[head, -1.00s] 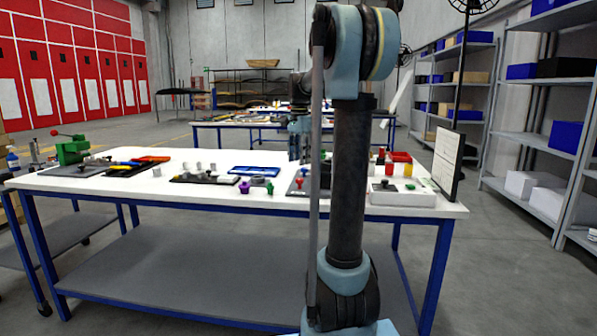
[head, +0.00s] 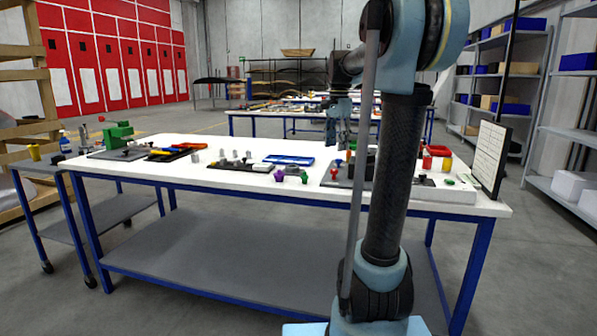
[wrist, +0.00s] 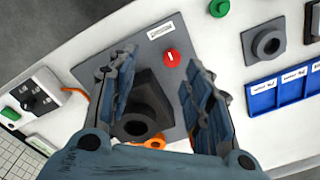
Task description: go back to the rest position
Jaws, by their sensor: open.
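My gripper (head: 338,128) is raised above the white worktop (head: 225,178), over its right half, partly beside my upright arm in the head view. In the wrist view its two fingers (wrist: 158,72) stand apart with nothing held between them. Between and beyond the fingers is a grey plate (wrist: 118,48) with a black block (wrist: 146,108) that has a round hole, and a red round knob (wrist: 171,57). The fingers look apart from these parts, though the exact height is hard to tell. My arm hides part of the worktop.
In the wrist view, a blue labelled tray (wrist: 280,90), a dark holed block (wrist: 266,43) and a control box (wrist: 38,103) surround the plate. An upright white board (head: 490,155) stands at the table's right end. A green device (head: 118,135) stands at the left.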

